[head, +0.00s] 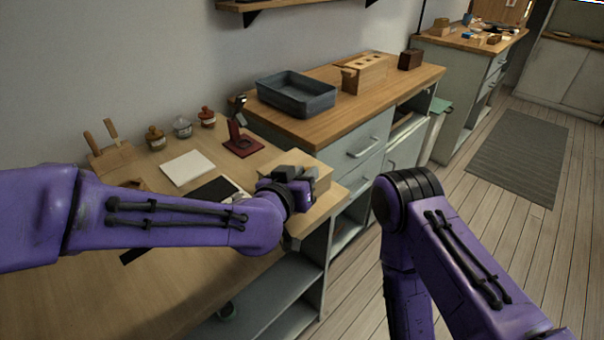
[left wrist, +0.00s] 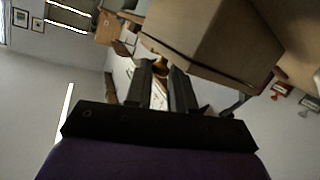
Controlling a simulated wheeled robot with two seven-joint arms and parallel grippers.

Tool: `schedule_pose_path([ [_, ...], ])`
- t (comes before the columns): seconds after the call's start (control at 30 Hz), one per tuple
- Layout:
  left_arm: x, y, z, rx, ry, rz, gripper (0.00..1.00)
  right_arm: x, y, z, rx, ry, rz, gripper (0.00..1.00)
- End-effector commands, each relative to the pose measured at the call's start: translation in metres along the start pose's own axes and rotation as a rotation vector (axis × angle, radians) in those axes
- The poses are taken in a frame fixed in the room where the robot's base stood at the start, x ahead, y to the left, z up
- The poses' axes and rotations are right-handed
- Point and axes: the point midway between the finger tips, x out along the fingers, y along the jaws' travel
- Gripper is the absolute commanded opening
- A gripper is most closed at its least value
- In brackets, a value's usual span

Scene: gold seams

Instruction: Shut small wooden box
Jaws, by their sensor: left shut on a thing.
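The small wooden box (head: 322,180) is pale and stands near the right end of the low wooden desk, beside the taller cabinet. My left gripper (head: 290,173) is at its near left side, partly covering it. In the left wrist view, the box (left wrist: 205,35) fills the upper right, with a thin dark line along its lower edge. How far the lid is open cannot be told. My right arm shows, but its gripper is out of view.
On the desk are a white sheet (head: 187,168), a dark flat panel (head: 212,190), a red stand (head: 243,146), small jars (head: 182,127) and a tool block (head: 110,158). A blue-grey tray (head: 297,93) and slotted wooden block (head: 364,75) stand on the cabinet.

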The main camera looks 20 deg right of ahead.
Motion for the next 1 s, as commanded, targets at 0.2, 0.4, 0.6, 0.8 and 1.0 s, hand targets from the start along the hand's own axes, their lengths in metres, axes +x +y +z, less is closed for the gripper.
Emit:
schedule_pose_path([
  [0.2,-0.0006,0.0014,0.0099,0.001,-0.018,0.005,0.0,0.0008,-0.0001,0.0003,0.0,0.0,0.0,0.43],
  [0.4,-0.0007,0.0009,0.0107,0.001,-0.02,0.004,0.0,0.001,-0.0002,0.0004,0.0,0.0,0.0,0.43],
  [0.6,-0.0006,-0.0001,0.0112,0.0,-0.021,0.002,0.47,0.0011,-0.0002,0.0004,0.0,0.0,0.0,0.43],
  [0.8,-0.0009,-0.0027,0.0109,-0.002,-0.02,-0.003,0.47,0.0011,-0.0001,0.0004,0.0,0.0,0.0,0.43],
  [1.0,-0.0008,-0.0041,0.0109,-0.003,-0.02,-0.006,0.47,0.0012,-0.0002,0.0005,0.0,0.0,0.0,0.43],
])
